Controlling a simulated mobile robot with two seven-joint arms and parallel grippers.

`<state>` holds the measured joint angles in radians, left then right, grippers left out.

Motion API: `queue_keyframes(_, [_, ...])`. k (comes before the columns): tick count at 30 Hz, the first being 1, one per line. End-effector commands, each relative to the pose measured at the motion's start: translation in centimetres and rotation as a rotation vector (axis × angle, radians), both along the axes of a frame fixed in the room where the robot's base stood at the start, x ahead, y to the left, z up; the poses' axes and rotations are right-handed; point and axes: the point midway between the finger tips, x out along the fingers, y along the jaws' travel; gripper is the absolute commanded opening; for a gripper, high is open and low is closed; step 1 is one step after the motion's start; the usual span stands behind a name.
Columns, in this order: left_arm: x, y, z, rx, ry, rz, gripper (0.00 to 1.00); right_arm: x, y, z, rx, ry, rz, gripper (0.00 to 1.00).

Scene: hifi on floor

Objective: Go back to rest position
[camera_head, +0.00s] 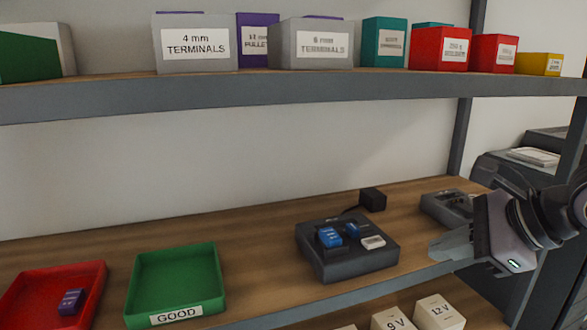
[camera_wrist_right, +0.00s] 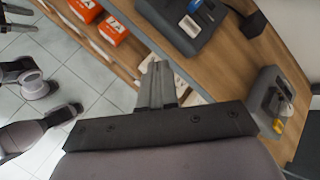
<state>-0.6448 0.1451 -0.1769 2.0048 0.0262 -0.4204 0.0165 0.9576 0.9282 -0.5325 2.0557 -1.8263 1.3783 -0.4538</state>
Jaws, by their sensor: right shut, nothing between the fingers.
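My right gripper (camera_head: 437,249) reaches in from the right, in front of the lower shelf's edge. In the right wrist view its two fingers (camera_wrist_right: 157,72) are together, with nothing between them. It is right of a dark device (camera_head: 346,248) with blue blocks in its top, and apart from it. A small grey box (camera_head: 446,208) stands on the shelf behind the gripper and partly hidden by it. My left gripper does not show in the head view.
On the lower shelf (camera_head: 255,225) are a red tray (camera_head: 90,273) holding a blue-purple block and a green GOOD tray (camera_head: 178,272). Labelled boxes stand on the upper shelf (camera_head: 250,96). White boxes marked 9 V and 12 V (camera_head: 440,315) are below. Tiled floor (camera_wrist_right: 75,70) shows left in the wrist view.

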Motion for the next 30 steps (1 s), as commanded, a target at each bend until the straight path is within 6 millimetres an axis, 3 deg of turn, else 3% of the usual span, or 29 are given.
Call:
queue_keyframes(3, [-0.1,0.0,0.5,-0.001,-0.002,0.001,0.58,-1.5,4.4,-2.0,0.225,0.129,0.084,0.0])
queue_keyframes(9, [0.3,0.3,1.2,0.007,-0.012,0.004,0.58,-4.5,10.4,-2.8,0.692,0.387,0.149,0.0])
queue_keyframes(14, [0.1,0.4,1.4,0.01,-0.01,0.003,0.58,-5.7,12.7,-2.0,1.147,0.646,0.094,0.0])
queue_keyframes(19, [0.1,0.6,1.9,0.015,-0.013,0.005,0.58,-4.7,12.0,-2.5,1.63,0.927,-0.093,0.0])
queue_keyframes(23, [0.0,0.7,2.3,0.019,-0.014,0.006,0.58,-3.4,9.7,-5.3,1.985,1.13,-0.327,0.0])
queue_keyframes(26, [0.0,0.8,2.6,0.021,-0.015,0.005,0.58,-2.8,7.5,-9.1,2.241,1.273,-0.566,0.0])
queue_keyframes(30, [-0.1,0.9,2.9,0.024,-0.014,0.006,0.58,-3.9,4.4,-16.8,2.562,1.437,-0.991,0.0])
